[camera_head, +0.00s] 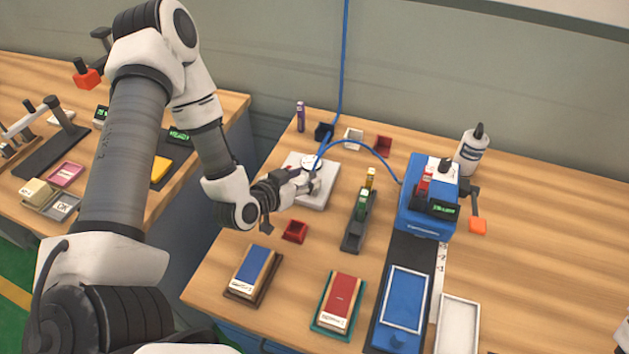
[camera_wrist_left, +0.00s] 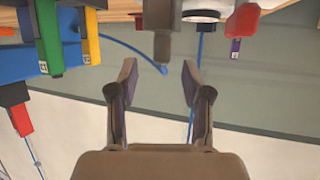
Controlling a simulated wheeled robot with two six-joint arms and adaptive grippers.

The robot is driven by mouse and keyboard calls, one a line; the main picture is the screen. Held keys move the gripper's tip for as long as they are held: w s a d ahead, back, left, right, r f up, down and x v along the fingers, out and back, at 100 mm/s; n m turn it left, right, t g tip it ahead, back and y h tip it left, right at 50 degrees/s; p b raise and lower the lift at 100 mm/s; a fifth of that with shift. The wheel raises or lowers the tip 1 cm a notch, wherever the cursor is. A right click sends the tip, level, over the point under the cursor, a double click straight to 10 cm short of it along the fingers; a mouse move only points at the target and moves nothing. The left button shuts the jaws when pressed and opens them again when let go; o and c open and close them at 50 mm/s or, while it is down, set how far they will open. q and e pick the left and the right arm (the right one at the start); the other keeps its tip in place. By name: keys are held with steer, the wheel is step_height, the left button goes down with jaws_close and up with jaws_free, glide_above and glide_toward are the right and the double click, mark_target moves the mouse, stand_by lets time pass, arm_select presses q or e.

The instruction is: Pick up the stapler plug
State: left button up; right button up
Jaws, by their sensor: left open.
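My left gripper (camera_head: 313,183) is above the pale square plate (camera_head: 322,198) on the workbench in the head view. In the left wrist view its two fingers (camera_wrist_left: 160,76) are spread apart with nothing gripped. A grey-brown plug-like piece (camera_wrist_left: 162,38) lies just beyond the fingertips, lined up with the gap between them. A blue cable (camera_wrist_left: 130,49) from the left ends at or behind its tip. In the head view the blue cable (camera_head: 366,146) arcs from the blue stapler machine (camera_head: 425,222) to the plate. The plug is hard to make out there.
A second blue cable (camera_head: 343,62) hangs at the back wall. A black holder with green and yellow pieces (camera_head: 353,237) stands right of the plate, and a small red bin (camera_head: 295,231) in front. Blue and red boxes (camera_head: 254,268) lie nearer.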

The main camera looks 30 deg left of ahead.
mark_target(310, 174)
arm_select(q)
steer(key=x, duration=0.4)
steer(key=shift+a, duration=0.1)
steer(key=shift+w+f, duration=0.1)
jaws_close()
